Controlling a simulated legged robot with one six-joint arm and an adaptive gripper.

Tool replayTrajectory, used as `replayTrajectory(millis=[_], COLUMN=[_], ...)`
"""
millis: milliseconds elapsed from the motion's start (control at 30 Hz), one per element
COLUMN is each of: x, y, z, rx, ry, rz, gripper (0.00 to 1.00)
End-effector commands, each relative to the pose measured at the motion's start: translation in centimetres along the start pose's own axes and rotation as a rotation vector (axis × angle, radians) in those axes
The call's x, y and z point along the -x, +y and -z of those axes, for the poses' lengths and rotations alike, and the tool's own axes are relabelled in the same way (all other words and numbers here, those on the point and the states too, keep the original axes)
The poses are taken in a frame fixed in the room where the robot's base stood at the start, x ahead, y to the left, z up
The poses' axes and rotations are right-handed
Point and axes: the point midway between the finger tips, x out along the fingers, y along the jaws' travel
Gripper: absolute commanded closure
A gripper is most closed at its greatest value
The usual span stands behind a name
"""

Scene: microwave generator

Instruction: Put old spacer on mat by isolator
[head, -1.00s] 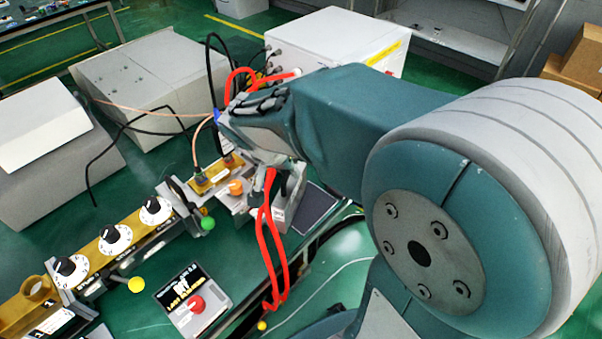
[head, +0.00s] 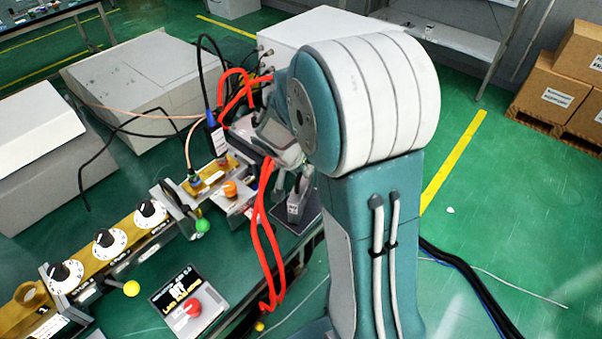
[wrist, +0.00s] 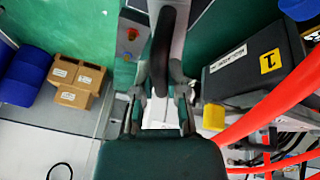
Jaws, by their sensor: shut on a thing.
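My gripper (head: 296,182) points down beyond the near row of equipment in the head view, shut on a small grey block, the old spacer (head: 296,208). The dark mat (head: 312,226) lies beneath and around it at the bench edge; whether the spacer touches it is unclear. In the wrist view, my gripper (wrist: 162,98) has its fingers on either side of a pale piece of the spacer (wrist: 160,116). A black box with a white label and a yellow "1" tag (wrist: 268,62) stands right of the fingers; I cannot tell if it is the isolator.
Red cables (head: 262,235) hang just left of the gripper. A gold waveguide row with white dials (head: 108,242) runs along the bench. A control box with a red button (head: 187,308) sits at the front. Cardboard boxes (head: 560,85) stand at the back right.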

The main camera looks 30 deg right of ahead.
Motion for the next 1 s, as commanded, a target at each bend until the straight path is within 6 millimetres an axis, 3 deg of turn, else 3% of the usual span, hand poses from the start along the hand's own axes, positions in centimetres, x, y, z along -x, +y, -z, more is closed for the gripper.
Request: replayTrajectory(millis=[367, 400, 467, 833, 1000], x=[-0.6, -0.7, -0.7, -0.6, 1.2], y=[-0.2, -0.2, -0.2, -0.2, -0.2], z=[-0.2, -0.3, -0.3, -0.3, -0.1], rx=[-0.001, 0.000, 0.000, -0.001, -0.001], ry=[0.003, 0.001, 0.001, 0.001, 0.005], rz=[0.003, 0.002, 0.002, 0.002, 0.004], gripper=[1.00, 0.75, 0.49, 0.49, 0.49])
